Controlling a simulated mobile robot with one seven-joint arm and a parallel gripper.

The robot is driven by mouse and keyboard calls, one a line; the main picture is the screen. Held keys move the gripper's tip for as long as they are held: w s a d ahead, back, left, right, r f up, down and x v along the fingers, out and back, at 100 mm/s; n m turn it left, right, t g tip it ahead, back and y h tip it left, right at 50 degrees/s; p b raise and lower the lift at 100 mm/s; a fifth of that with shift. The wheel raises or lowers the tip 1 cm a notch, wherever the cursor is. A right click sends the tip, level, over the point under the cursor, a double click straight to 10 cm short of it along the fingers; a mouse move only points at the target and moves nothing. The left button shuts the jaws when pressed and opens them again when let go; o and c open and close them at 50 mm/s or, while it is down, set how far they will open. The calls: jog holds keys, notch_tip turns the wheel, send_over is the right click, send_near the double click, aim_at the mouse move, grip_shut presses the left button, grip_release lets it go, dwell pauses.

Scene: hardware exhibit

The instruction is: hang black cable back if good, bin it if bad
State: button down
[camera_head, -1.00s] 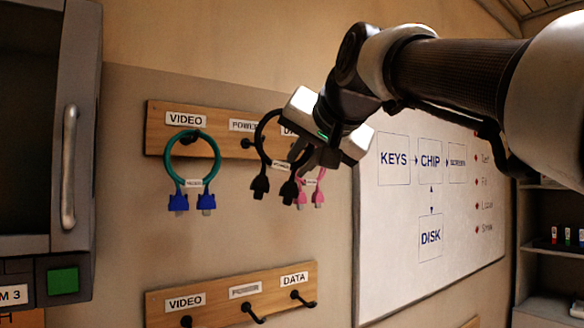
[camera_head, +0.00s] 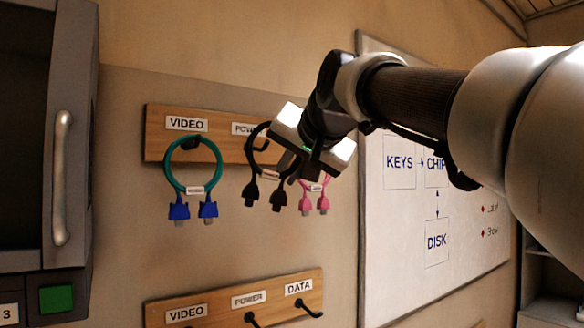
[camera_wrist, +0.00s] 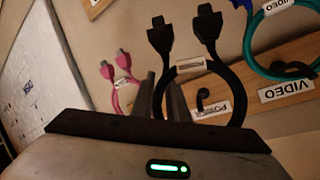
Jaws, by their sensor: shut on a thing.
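The black cable (camera_head: 252,165) is a loop with two black plugs hanging down and a small tag with reddish marks, in front of the upper board's POWER place. In the wrist view the black cable (camera_wrist: 236,90) loops around the POWER hook (camera_wrist: 205,98); I cannot tell whether it rests on it. My gripper (camera_head: 284,163) is shut on the right side of the loop; its fingers (camera_wrist: 163,95) also show in the wrist view. The upper board (camera_head: 160,140) is wooden, and my gripper hides its right end. No bin is in view.
A teal cable (camera_head: 168,165) with blue plugs hangs at VIDEO, left of the black one. A pink cable (camera_head: 328,190) hangs close on the right. A lower board (camera_head: 220,305) has bare hooks. A whiteboard (camera_head: 400,240) stands right, a dark machine (camera_head: 60,150) left.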

jog(key=shift+w+a+f+p, duration=0.3)
jog(key=shift+w+a, duration=0.3)
jog(key=shift+w, duration=0.3)
jog(key=shift+w+a+f+p, duration=0.15)
jog(key=shift+w+a+f, duration=0.1)
jog(key=shift+w+a, duration=0.5)
jog(key=shift+w+a+f+p, duration=0.3)
jog(key=shift+w+a, duration=0.15)
jog(key=shift+w, duration=0.6)
jog(key=shift+f, duration=0.3)
jog(key=c, duration=1.7)
grip_release()
jog(key=shift+o, duration=0.2)
